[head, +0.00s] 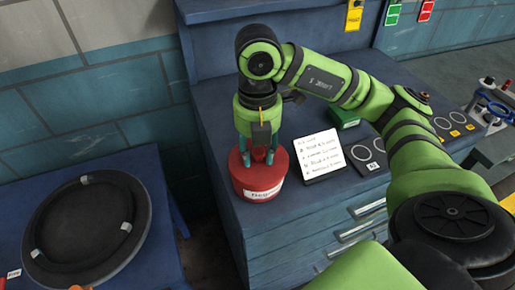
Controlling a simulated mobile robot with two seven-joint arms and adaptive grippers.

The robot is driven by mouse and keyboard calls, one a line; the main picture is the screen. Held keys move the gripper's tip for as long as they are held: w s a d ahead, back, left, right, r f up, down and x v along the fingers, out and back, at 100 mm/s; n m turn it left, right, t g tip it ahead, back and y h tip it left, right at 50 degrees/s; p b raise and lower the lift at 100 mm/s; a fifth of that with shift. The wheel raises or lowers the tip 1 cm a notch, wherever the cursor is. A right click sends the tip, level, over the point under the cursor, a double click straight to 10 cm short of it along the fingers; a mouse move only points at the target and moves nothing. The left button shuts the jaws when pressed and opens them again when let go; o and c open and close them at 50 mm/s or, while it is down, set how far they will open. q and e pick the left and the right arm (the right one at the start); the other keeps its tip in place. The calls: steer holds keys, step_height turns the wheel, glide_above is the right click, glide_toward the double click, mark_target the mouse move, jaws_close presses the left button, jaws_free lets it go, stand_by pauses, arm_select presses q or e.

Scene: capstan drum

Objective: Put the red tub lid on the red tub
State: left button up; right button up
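The red tub (258,184) stands upright on the blue bench, near its front left corner, with a white label on its front. My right gripper (259,160) points straight down over the tub, its teal fingertips at the tub's red top. The fingers stand apart, but I cannot tell whether they close on anything between them. The red tub lid cannot be made out apart from the tub; the gripper covers much of the tub's top. My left gripper is out of view.
The blue bench (222,118) carries a white note card (319,156) and a green box (344,117) right of the tub. Marked dark pads (368,153) lie farther right. A large black ring (88,228) lies on a blue stand at lower left. A gap separates stand and bench.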

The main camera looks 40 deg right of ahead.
mark_target(258, 150)
steer(key=shift+r, duration=0.1)
steer(key=shift+r+p, duration=0.3)
steer(key=shift+p, duration=0.1)
steer(key=shift+r, duration=0.4)
step_height(258, 150, up, 11)
steer(key=p, duration=0.1)
steer(key=shift+r, duration=0.15)
stand_by(0.4)
